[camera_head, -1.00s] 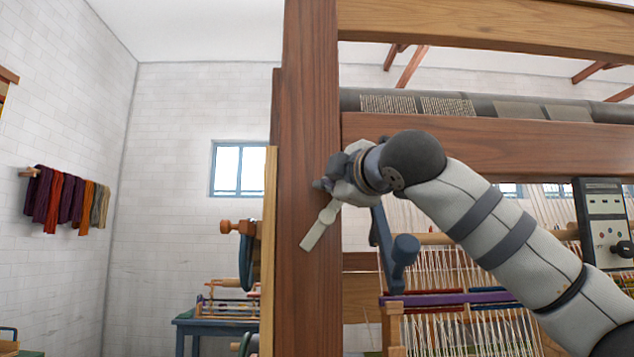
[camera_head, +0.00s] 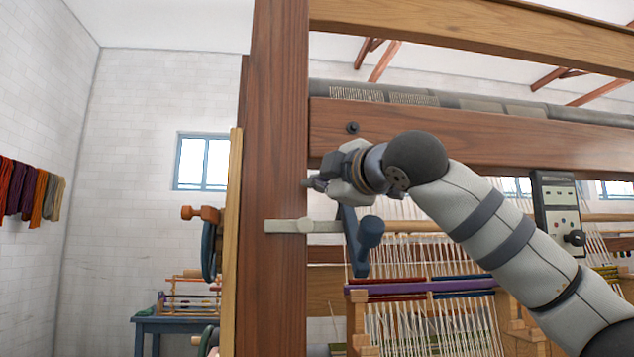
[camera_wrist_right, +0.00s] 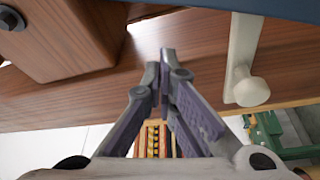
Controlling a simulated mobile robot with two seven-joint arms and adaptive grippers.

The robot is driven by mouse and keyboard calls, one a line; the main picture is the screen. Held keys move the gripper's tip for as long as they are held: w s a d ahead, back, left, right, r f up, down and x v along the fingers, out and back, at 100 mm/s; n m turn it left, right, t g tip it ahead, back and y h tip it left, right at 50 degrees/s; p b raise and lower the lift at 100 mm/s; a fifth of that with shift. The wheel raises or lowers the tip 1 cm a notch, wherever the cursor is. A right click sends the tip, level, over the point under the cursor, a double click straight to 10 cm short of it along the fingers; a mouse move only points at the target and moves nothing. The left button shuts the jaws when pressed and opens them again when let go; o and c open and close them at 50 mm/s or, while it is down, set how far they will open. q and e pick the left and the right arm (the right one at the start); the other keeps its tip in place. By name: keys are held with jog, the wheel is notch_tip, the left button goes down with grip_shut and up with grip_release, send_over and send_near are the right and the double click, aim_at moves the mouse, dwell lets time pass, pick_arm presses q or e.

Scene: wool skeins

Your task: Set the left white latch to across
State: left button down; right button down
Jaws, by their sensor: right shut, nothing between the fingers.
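My left gripper is not in view.
A blue lever (camera_head: 356,240) with a round knob hangs just right of the latch, below my wrist. A dark bolt (camera_head: 352,128) is on the crossbeam (camera_head: 450,135). The loom's threads (camera_head: 420,320) and a grey control box (camera_head: 557,215) are to the right.

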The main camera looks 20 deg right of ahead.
dwell(0.3)
